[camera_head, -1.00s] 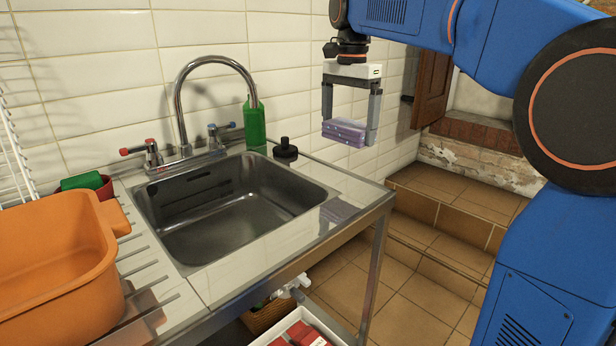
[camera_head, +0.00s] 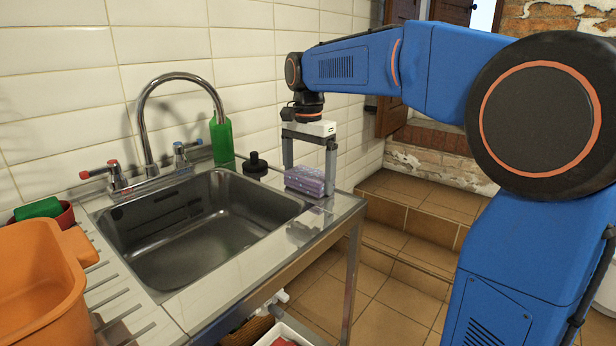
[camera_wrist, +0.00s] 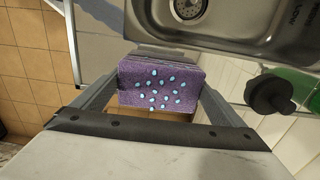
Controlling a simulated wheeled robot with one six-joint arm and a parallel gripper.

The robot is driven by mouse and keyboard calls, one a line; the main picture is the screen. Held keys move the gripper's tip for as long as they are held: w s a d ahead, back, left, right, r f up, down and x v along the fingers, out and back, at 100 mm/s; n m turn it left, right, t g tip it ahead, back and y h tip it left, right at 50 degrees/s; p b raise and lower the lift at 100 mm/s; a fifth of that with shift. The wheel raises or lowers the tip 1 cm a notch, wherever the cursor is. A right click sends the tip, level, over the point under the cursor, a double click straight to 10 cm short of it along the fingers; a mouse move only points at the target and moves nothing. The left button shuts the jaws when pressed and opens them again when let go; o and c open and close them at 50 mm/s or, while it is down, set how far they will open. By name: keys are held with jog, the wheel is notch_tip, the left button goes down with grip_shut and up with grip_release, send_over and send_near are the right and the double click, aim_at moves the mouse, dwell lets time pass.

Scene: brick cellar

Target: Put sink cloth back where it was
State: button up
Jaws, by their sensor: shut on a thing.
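The sink cloth (camera_head: 306,180) is a folded purple block with light blue dots on its top, seen in the wrist view (camera_wrist: 158,86). My gripper (camera_head: 311,178) is shut on it, one finger at each side. The cloth is low over the steel counter's right end (camera_head: 338,211), beside the sink basin (camera_head: 205,228). I cannot tell whether its underside touches the counter.
A black plug (camera_head: 255,164) and a green bottle (camera_head: 222,142) stand close left of the cloth, behind the basin. The faucet (camera_head: 146,118) arches over the basin's back. An orange tub (camera_head: 40,285) sits on the left drainboard. The tiled wall (camera_head: 250,75) is close behind.

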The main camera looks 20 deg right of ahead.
aim_at(308, 174)
jog(key=shift+f, duration=0.15)
jog(key=o, duration=0.6)
jog(key=shift+o, duration=0.2)
notch_tip(308, 174, up, 12)
dwell(0.5)
